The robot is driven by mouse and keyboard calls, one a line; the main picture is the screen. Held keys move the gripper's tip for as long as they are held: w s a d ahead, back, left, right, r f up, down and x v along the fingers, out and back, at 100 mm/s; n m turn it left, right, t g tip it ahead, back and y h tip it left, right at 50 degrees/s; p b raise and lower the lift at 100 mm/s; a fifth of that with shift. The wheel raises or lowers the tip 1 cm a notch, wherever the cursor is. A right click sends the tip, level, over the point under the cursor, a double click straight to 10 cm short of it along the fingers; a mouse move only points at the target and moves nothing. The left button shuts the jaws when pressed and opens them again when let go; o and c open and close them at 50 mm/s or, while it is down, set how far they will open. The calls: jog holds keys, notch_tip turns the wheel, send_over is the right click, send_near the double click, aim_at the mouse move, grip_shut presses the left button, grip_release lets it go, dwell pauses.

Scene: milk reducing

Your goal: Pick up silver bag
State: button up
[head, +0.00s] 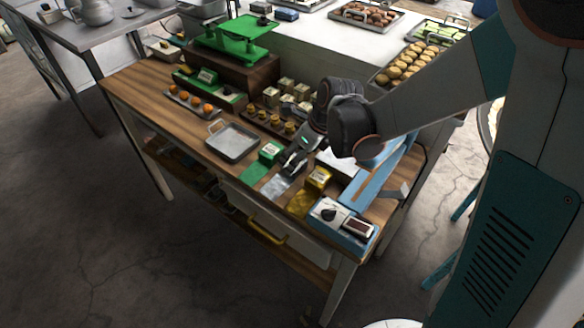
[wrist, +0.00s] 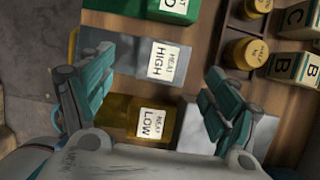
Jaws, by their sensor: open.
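The silver bag (head: 275,187) lies on the wooden table between a green bag (head: 270,151) and a gold bag (head: 318,178). Its back part is hidden by my gripper (head: 297,160). In the wrist view the silver bag (wrist: 122,52) is grey, with a white label reading HIGH. The gold bag (wrist: 180,122), labelled LOW, lies below it in that picture. My gripper (wrist: 155,78) is open and empty, above the bags. The silver bag's labelled end shows between the fingertips, and the left finger covers part of its edge. The height gap cannot be told.
A metal tray (head: 233,143) lies left of the bags. Small jars (head: 275,121) and lettered blocks (head: 288,85) stand behind. A blue box with a dial (head: 335,213) sits at the front right corner. A green scale (head: 236,35) is at the back.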

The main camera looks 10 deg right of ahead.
aim_at(284, 175)
jog(key=b+x, duration=0.1)
jog(key=x, duration=0.4)
jog(key=shift+d+b, duration=0.25)
jog(key=shift+b, duration=0.15)
jog(key=shift+c, duration=0.3)
jog(key=c, duration=1.1)
jog(key=shift+r, duration=0.1)
